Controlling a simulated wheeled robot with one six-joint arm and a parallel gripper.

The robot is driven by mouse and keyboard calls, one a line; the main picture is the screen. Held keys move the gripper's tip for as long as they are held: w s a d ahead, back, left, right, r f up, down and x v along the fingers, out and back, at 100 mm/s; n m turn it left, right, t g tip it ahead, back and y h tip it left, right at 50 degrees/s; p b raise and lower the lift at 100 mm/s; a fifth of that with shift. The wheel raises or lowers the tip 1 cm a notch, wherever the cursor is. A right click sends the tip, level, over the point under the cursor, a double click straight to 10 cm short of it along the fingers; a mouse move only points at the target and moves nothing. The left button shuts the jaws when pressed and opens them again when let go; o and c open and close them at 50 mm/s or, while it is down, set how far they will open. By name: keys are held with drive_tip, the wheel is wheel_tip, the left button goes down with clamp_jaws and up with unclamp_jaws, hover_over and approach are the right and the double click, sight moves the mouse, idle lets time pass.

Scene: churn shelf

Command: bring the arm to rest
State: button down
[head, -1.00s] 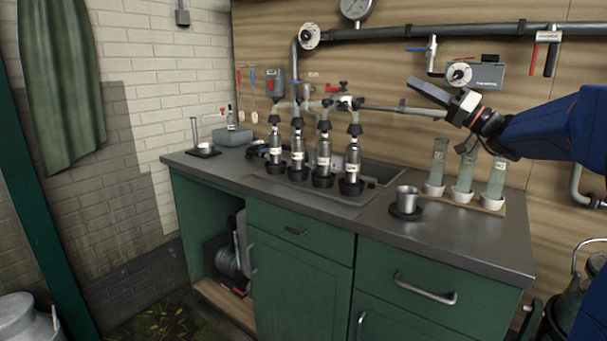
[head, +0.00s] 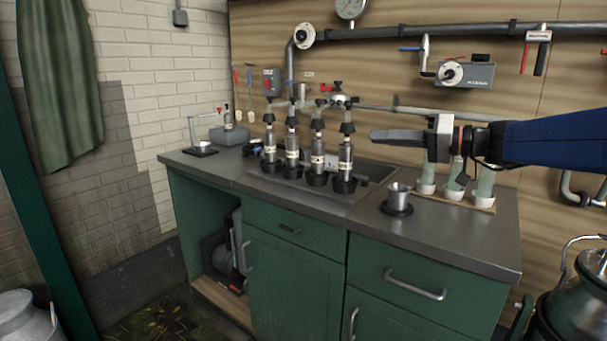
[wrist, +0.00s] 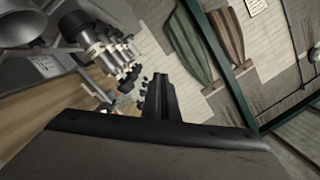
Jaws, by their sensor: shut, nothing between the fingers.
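My gripper (head: 388,137) is on the blue arm at the right of the head view. It points left, level, above the back right of the counter. Its fingers are together with nothing between them. They also show in the wrist view (wrist: 162,98), pointing up the picture. The gripper hides the upper parts of the glass tubes at the back right of the counter.
The dark counter (head: 450,235) on green cabinets holds several steel cylinders (head: 317,157), a metal cup (head: 399,196) on a dark coaster and glass tubes (head: 484,182) in a rack. Pipes (head: 400,33) run along the wooden wall. A large can (head: 575,300) stands at lower right.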

drive_tip(key=s+a+f+m+g+h, duration=0.2)
drive_tip(key=s+f+g+h, duration=0.35)
drive_tip(key=s+f, duration=1.15)
drive_tip(key=s+d+f+m+t+h, duration=0.1)
drive_tip(key=s+d+f+t+h, duration=0.1)
drive_tip(key=s+d+f+h, duration=0.7)
drive_tip(key=s+d+f, duration=0.3)
drive_tip(key=s+f, duration=0.2)
drive_tip(key=shift+f+m, duration=0.15)
drive_tip(key=shift+m, duration=0.15)
drive_tip(key=shift+h, duration=0.25)
